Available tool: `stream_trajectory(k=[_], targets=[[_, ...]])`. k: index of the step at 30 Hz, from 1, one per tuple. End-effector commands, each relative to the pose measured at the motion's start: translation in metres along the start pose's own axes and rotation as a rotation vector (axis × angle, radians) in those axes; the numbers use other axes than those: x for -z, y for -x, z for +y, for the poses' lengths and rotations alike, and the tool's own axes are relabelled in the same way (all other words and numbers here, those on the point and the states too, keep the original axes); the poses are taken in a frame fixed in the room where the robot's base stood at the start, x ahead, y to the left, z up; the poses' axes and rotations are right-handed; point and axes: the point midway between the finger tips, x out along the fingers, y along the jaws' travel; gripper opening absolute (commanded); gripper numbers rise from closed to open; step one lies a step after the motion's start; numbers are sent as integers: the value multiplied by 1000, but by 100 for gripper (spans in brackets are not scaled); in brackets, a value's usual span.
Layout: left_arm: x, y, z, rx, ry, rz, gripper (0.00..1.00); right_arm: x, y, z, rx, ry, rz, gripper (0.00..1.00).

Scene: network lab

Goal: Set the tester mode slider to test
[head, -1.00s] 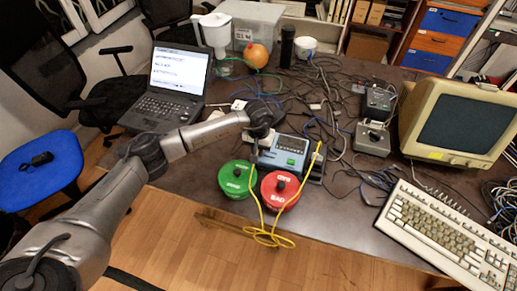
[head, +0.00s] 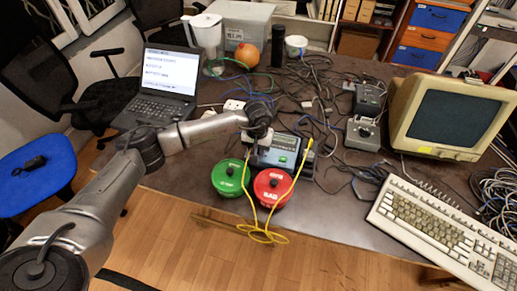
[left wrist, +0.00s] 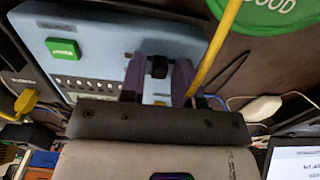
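A black slider knob (left wrist: 159,67) on a dark slot stands on that face. My left gripper (left wrist: 160,78) reaches over the tester, its two purple fingers apart on either side of the knob. I cannot tell whether either finger touches it. In the head view my left gripper (head: 257,146) is at the tester's left part and partly hides it. My right gripper is not in view.
A green GOOD lid (head: 231,184) and a red BAD lid (head: 270,196) are just in front of the tester. A yellow cable (head: 262,231) loops down over the front edge. Black cables crowd the table behind. A laptop (head: 160,110) stands left, a keyboard (head: 427,232) right.

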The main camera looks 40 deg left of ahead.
Motion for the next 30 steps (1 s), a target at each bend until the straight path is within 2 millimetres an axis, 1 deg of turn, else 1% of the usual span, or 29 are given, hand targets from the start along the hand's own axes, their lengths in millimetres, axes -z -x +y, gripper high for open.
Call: stream_trajectory(k=[1, 3, 10, 14, 17, 24, 30], targets=[[0, 0, 0, 0, 0, 0, 34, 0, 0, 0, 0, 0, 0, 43], [0, 0, 0, 0, 0, 0, 41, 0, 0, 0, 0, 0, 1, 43], [0, 0, 0, 0, 0, 0, 42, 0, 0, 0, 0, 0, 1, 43], [0, 8, 0, -1, 0, 1, 42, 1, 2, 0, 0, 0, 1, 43], [1, 22, 0, -1, -1, 3, 42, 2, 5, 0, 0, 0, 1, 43], [1, 70, 0, -1, 0, 4, 42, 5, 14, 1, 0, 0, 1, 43], [0, 105, 0, 0, -1, 2, 42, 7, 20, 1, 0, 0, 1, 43]])
